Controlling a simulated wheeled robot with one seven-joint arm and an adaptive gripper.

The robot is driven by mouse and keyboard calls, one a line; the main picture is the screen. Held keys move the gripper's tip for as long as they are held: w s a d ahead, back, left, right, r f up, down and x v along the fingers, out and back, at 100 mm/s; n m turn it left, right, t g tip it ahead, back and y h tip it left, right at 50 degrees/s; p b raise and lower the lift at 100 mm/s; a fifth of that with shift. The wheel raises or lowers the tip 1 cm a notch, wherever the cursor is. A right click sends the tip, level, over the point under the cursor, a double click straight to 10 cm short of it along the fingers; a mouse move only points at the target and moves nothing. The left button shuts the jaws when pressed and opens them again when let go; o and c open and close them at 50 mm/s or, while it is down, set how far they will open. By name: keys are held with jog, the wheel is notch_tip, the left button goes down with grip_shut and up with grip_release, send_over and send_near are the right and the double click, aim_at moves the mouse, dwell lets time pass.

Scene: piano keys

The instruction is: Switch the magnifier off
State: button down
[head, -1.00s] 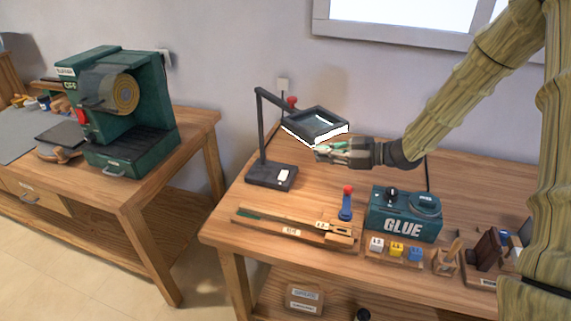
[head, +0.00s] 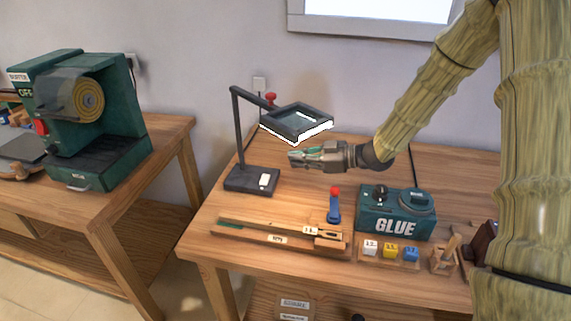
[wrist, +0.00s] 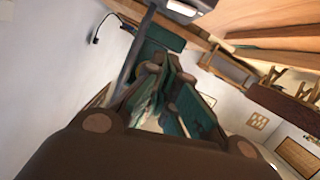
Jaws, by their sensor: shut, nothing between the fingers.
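The magnifier (head: 299,122) is a dark square frame with a brightly lit white lower edge, held over the table by a dark post (head: 240,130). Its dark base (head: 246,181) stands on the table and carries a white switch (head: 265,180). My gripper (head: 292,158) is shut and empty, just below the magnifier frame and to the right of the post, above the table. It is apart from the switch. In the wrist view my gripper (wrist: 172,75) shows its fingers together. The dark post and part of a white-topped piece cross the top of that view, partly cut off.
A teal glue box (head: 396,213) stands right of the gripper. A blue tool with a red top (head: 334,205), a wooden ruler-like rack (head: 278,234) and small coloured cubes (head: 390,251) lie in front. A green buffer machine (head: 85,120) stands on the left table.

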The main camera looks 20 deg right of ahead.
send_over(268, 180)
notch_tip(268, 180, down, 2)
jog(key=shift+f+p, duration=0.1)
jog(key=shift+p, duration=0.25)
jog(key=shift+w+d+f, duration=0.1)
jog(key=shift+d+f, duration=0.05)
jog(key=shift+f, duration=0.35)
jog(key=shift+d+f, duration=0.15)
jog(key=shift+f, duration=0.35)
jog(key=shift+w+d+f, duration=0.1)
jog(key=shift+f, duration=0.85)
jog(key=shift+d+p, duration=0.1)
jog(key=shift+p, duration=0.2)
